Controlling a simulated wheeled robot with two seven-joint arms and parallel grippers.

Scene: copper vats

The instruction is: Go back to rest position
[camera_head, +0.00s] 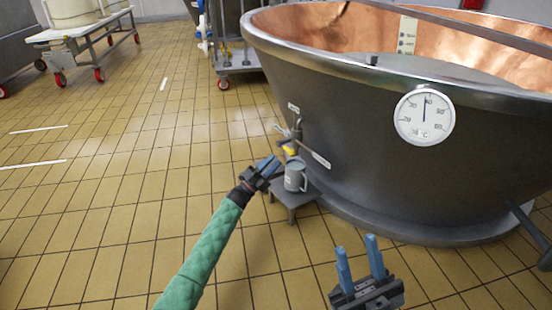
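My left gripper (271,164), at the end of the green-sleeved arm, is just left of a grey metal mug (295,176). Its blue fingers are seen nearly edge-on, so I cannot tell how far apart they are, or whether they touch the mug. My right gripper (359,258) is at the bottom right of the view, in front of the vat. Its two blue fingers point up and stand apart, with nothing between them.
The mug stands on a small grey stool (290,203) under a tap (290,138) on the large copper-lined vat (340,130). The vat carries a round dial thermometer (425,116). A wheeled cart (84,32) stands at the back left. Tiled floor on the left is clear.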

